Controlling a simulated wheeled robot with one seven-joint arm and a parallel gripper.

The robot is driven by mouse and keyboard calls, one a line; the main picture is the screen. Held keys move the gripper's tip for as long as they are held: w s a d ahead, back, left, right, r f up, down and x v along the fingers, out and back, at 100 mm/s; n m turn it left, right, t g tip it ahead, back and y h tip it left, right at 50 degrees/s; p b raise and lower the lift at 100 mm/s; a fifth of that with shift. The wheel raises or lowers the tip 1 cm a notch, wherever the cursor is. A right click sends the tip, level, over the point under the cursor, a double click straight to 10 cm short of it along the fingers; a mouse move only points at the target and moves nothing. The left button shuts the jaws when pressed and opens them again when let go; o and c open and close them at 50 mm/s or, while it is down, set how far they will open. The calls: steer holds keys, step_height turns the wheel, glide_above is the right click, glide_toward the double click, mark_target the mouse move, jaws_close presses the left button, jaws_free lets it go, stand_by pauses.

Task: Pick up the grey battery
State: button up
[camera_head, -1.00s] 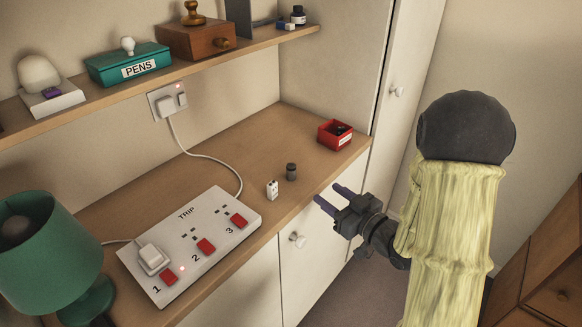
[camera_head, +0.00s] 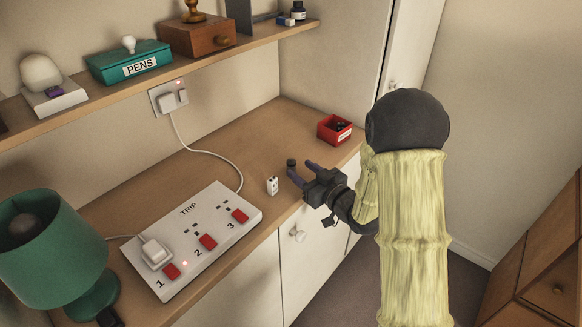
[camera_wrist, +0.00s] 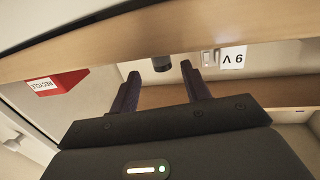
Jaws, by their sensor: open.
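The grey battery (camera_head: 291,162) is a small dark upright cylinder on the wooden desk, near its front edge. In the head view my gripper (camera_head: 301,169) reaches over the desk edge with its fingertips close to the battery, partly covering its lower part. In the wrist view the battery (camera_wrist: 162,63) shows between and beyond the two open fingers (camera_wrist: 160,72), a little closer to the right one. My gripper is open, with nothing held. I cannot tell whether a finger touches the battery.
A red recycle box (camera_head: 334,130) stands to the right. A white TRIP power strip (camera_head: 190,238) lies left. Desk behind the battery is clear.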

mark_target(294, 166)
steer(key=x, duration=0.5)
steer(key=shift+a+f+p, duration=0.1)
steer(key=shift+p, duration=0.25)
jaws_close()
step_height(294, 166, up, 10)
steer(key=shift+s+p, duration=0.1)
steer(key=shift+p, duration=0.2)
stand_by(0.3)
stand_by(0.5)
